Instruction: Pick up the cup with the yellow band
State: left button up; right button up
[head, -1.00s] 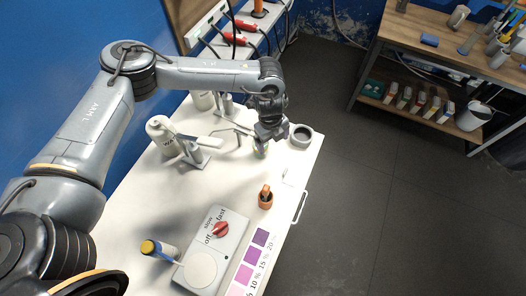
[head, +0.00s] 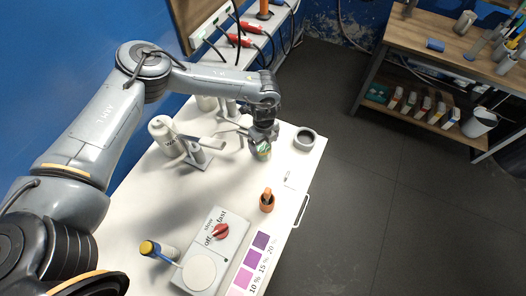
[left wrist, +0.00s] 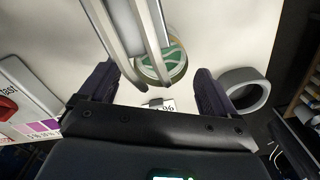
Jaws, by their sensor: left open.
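A small clear cup (left wrist: 174,72) with a yellowish rim band and green inside shows in the left wrist view, ahead of my fingers. Two pale grey bars cross in front of part of it. In the head view the cup (head: 263,153) stands on the white table directly below my left gripper (head: 262,138), which hides its upper part. My left gripper is open, with one finger (left wrist: 155,88) to each side of the cup's near edge in the wrist view. No contact is visible. My right gripper is in neither view.
An orange holder (head: 267,200), a stirrer plate with a red knob (head: 214,245) and a yellow-capped vial (head: 155,250) are nearer.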

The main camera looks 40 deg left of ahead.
aim_at(264, 147)
pick_arm(q)
jog(key=shift+f, duration=1.5)
jog(key=c, duration=1.2)
jog(key=shift+d+r, duration=0.1)
